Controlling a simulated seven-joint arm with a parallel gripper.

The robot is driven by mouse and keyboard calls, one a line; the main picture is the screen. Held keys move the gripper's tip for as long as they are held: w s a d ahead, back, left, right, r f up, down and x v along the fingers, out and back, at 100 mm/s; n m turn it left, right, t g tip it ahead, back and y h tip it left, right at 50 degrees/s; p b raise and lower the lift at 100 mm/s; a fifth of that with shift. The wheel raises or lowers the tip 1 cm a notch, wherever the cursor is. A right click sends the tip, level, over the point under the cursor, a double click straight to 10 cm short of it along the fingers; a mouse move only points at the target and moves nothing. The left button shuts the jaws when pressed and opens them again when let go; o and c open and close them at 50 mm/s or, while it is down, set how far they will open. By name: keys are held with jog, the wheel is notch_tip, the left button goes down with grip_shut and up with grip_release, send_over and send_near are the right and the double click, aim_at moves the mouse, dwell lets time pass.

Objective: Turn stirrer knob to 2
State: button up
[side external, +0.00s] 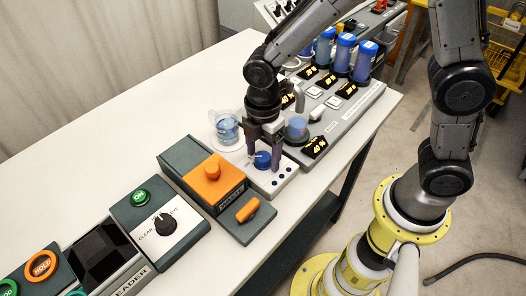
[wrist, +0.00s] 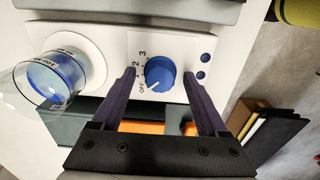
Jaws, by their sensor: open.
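The blue stirrer knob (wrist: 160,73) sits on a white panel (wrist: 118,45) with the marks OFF, 1, 2 and 3 around its left side. Its white pointer line is toward the lower left, near OFF. The knob also shows in the side view (side external: 262,160), partly hidden by the fingers. My gripper (side external: 263,155) points down over the knob. In the wrist view its two dark fingers stand open, one on each side of the knob, with a visible gap on both sides. I cannot tell their exact height relative to the knob.
A glass beaker with blue liquid (side external: 228,130) stands left of my gripper. An orange-topped box (side external: 212,180) and a dark box with a black dial (side external: 167,228) stand nearer the camera. Blue-capped containers (side external: 345,52) and lit displays are behind. The table's left side is clear.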

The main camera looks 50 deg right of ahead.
grip_shut()
dwell(0.3)
jog(key=shift+m, duration=0.3)
jog(key=m, duration=1.1)
dwell(0.5)
grip_release()
